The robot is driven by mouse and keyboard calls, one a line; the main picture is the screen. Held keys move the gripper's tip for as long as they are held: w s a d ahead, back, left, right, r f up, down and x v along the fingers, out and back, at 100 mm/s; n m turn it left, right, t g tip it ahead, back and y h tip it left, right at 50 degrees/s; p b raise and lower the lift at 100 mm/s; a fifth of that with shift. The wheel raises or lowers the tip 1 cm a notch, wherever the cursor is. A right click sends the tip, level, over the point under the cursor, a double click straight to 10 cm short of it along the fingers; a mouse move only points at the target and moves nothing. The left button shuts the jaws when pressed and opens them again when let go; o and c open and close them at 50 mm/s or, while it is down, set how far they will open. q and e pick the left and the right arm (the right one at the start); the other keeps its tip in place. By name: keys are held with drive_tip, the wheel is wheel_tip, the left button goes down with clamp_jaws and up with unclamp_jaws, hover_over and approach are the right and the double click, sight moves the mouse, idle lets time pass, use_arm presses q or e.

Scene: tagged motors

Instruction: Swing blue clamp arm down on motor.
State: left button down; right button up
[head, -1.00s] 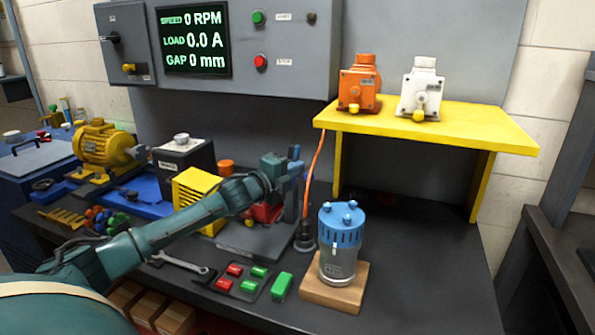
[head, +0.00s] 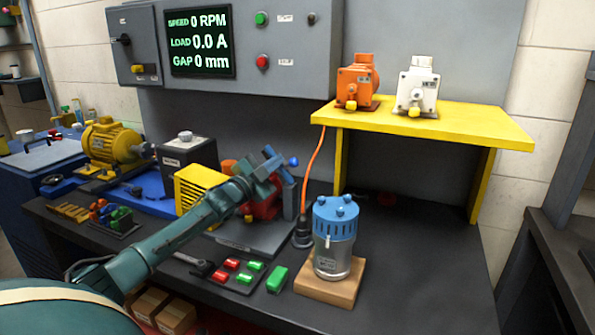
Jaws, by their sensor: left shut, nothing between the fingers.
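The blue clamp arm (head: 287,182) stands raised on the fixture, with a blue ball knob (head: 294,161) at its upper end. The red motor (head: 265,207) sits on the dark fixture plate (head: 254,239), partly hidden behind my left arm. My left gripper (head: 271,156) is above the motor, just left of the knob. Its fingers are shut and empty. I cannot tell whether they touch the clamp arm. My right gripper is not in view.
A blue-topped grey motor (head: 334,235) stands on a wooden block (head: 330,285) to the right. A yellow shelf (head: 425,122) holds an orange motor (head: 355,83) and a white motor (head: 416,88). An orange cable (head: 312,178) hangs behind the fixture.

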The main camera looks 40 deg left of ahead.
use_arm(q)
drive_tip(key=a+f+n+y, duration=0.1)
drive_tip(key=n, duration=0.2)
drive_tip(key=a+f+n+y, duration=0.1)
drive_tip(key=n, duration=0.2)
drive_tip(key=a+f+n+t+y+b, duration=0.1)
drive_tip(key=n+y, duration=0.1)
drive_tip(key=n, duration=0.1)
drive_tip(key=shift+s+a, duration=0.1)
drive_tip(key=shift+s, duration=0.3)
drive_tip(key=n, duration=0.1)
drive_tip(key=f+n+y, duration=0.1)
drive_tip(key=n, duration=0.1)
drive_tip(key=n+y, duration=0.1)
drive_tip(key=shift+a+f+n, duration=0.2)
drive_tip(key=shift+f+n, duration=0.05)
drive_tip(key=shift+n, duration=0.05)
drive_tip(key=shift+a+f+n+g+y, duration=0.15)
drive_tip(key=shift+n+y, duration=0.15)
drive_tip(key=shift+n, duration=0.45)
drive_tip(key=shift+d+f+n+g+y, duration=0.15)
drive_tip(key=shift+n+y, duration=0.15)
drive_tip(key=shift+n, duration=0.45)
drive_tip(key=shift+a, duration=0.1)
